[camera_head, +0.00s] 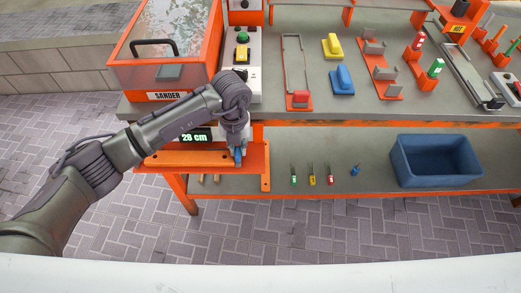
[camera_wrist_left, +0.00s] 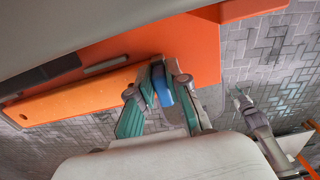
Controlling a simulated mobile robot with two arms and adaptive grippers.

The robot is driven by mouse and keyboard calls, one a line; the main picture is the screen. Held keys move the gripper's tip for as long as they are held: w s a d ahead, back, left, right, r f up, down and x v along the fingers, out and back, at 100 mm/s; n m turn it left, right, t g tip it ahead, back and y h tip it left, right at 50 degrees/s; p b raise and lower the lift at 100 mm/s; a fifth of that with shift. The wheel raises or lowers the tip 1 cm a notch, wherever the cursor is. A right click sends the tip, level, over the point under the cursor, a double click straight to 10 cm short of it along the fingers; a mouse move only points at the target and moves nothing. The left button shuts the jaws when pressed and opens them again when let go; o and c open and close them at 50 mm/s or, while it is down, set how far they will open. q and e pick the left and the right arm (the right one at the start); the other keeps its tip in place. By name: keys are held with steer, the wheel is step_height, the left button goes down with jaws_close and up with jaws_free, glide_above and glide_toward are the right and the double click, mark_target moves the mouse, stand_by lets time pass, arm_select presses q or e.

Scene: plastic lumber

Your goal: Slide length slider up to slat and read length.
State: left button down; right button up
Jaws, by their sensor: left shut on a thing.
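My left gripper (camera_head: 238,156) reaches down to the right part of the orange measuring station (camera_head: 258,160) under the bench top. In the left wrist view its teal fingers (camera_wrist_left: 160,92) are shut on the blue length slider (camera_wrist_left: 162,86). A lighter orange slat (camera_wrist_left: 80,94) lies along the station, its end close to the gripper. I cannot tell whether the slider touches it. The slat (camera_head: 185,157) also shows in the head view, below the display (camera_head: 194,137), which appears to read 28 cm. A grey part, apparently my right gripper (camera_wrist_left: 242,98), hangs apart, its jaws unclear.
The sander box (camera_head: 165,45) stands above left. A control panel (camera_head: 242,60) and several tools are on the bench top. On the lower shelf are several small screwdriver-like tools (camera_head: 312,180) and a blue crate (camera_head: 436,160). The paved floor in front is clear.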

arm_select(q)
steer(key=shift+a, duration=1.05)
steer(key=c, duration=1)
jaws_free()
steer(key=shift+o, duration=0.2)
steer(key=shift+r, duration=0.15)
steer(key=shift+r+p, duration=2.55)
steer(key=shift+r, duration=0.9)
steer(key=shift+f, duration=0.1)
